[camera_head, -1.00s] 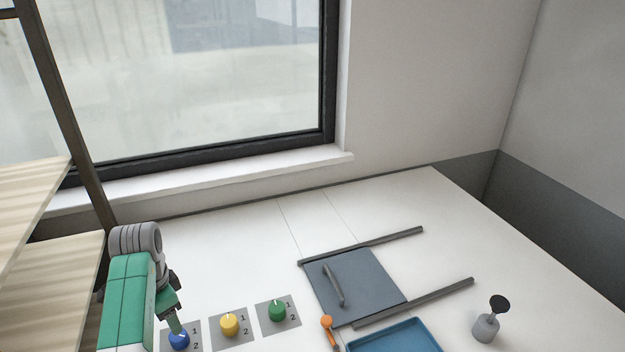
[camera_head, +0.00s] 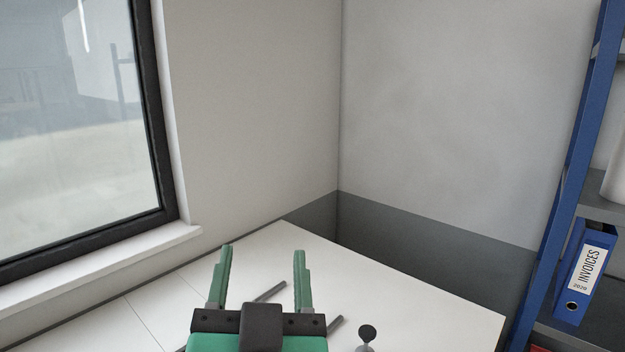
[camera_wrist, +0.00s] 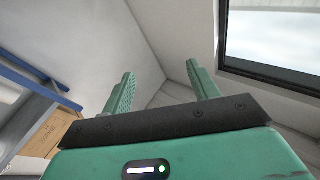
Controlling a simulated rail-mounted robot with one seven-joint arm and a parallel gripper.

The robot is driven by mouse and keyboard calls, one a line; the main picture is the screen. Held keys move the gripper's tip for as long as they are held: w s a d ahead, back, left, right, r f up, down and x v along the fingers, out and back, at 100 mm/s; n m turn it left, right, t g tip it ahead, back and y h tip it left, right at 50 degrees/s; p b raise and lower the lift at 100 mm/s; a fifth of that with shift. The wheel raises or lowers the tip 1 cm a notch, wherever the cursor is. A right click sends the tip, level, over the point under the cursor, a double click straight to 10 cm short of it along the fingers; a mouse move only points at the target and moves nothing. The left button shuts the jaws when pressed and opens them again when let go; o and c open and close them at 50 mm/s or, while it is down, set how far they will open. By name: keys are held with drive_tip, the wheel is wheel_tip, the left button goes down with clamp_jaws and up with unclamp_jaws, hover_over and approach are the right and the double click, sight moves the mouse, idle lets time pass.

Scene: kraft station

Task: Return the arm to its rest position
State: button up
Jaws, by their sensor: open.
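My gripper (camera_head: 262,258) is raised in front of the camera at the lower middle of the head view, its two green fingers spread wide and pointing up. It also shows in the wrist view (camera_wrist: 162,88), open, with nothing between the fingers. Behind the fingers in the wrist view are only wall surfaces and the room's corner. In the head view my gripper hides part of the white worktop (camera_head: 420,308).
Two dark rails (camera_head: 270,291) show partly behind my gripper. A small grey holder with a round black top (camera_head: 367,333) stands right of it. A blue shelf with an invoices binder (camera_head: 586,270) is at the right. A window (camera_head: 75,130) is at the left.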

drive_tip(key=s+d+r+t+h, duration=0.2)
drive_tip(key=s+d+r+t, duration=0.3)
drive_tip(key=s, duration=0.6)
wheel_tip(320, 180, up, 15)
drive_tip(key=d+g+p, duration=0.1)
drive_tip(key=p, duration=1.3)
drive_tip(key=shift+r+n, duration=0.2)
drive_tip(key=shift+n, duration=0.1)
